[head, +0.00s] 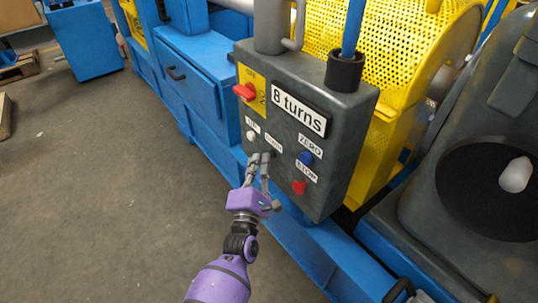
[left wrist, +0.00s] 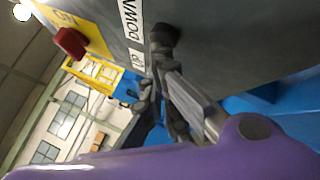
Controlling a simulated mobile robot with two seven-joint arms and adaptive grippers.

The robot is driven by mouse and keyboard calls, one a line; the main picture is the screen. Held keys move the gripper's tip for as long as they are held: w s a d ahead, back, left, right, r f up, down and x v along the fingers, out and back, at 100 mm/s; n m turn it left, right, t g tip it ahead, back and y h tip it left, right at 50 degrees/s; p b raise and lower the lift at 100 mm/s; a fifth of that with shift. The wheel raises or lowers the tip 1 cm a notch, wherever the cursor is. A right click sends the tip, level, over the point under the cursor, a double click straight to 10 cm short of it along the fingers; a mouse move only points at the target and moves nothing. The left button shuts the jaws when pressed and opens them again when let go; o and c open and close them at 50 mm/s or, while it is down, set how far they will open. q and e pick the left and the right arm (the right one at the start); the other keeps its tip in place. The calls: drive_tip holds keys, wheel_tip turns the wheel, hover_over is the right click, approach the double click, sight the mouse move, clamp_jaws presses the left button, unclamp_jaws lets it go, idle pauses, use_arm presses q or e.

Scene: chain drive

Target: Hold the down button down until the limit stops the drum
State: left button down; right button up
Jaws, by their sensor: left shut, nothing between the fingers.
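A grey control box (head: 345,125) carries a white panel (head: 299,108) reading "8 turns". The DOWN label shows in the head view (head: 272,145) and in the left wrist view (left wrist: 131,22). The dark down button (left wrist: 167,33) shows by that label in the left wrist view; in the head view my fingertips mostly cover it. My purple left gripper (head: 260,160) is shut and empty, its fingertips at the button. They appear to touch it, but I cannot tell how far it is pressed. My right gripper is not in view.
Close by on the box are a white UP button (head: 251,135), a blue ZERO button (head: 306,158), a red STOP button (head: 299,187) and a red rotary switch (head: 244,92). A yellow mesh guard (head: 425,45) stands behind. The floor (head: 100,190) at left is clear.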

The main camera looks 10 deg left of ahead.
use_arm(q)
drive_tip(key=shift+s+a, duration=0.5)
drive_tip(key=shift+s, duration=0.2)
drive_tip(key=s+a+p, duration=0.1)
drive_tip(key=s, duration=0.1)
drive_tip(key=s+a, duration=0.2)
drive_tip(key=shift+a+p, duration=0.1)
drive_tip(key=shift+p, duration=0.25)
idle(0.4)
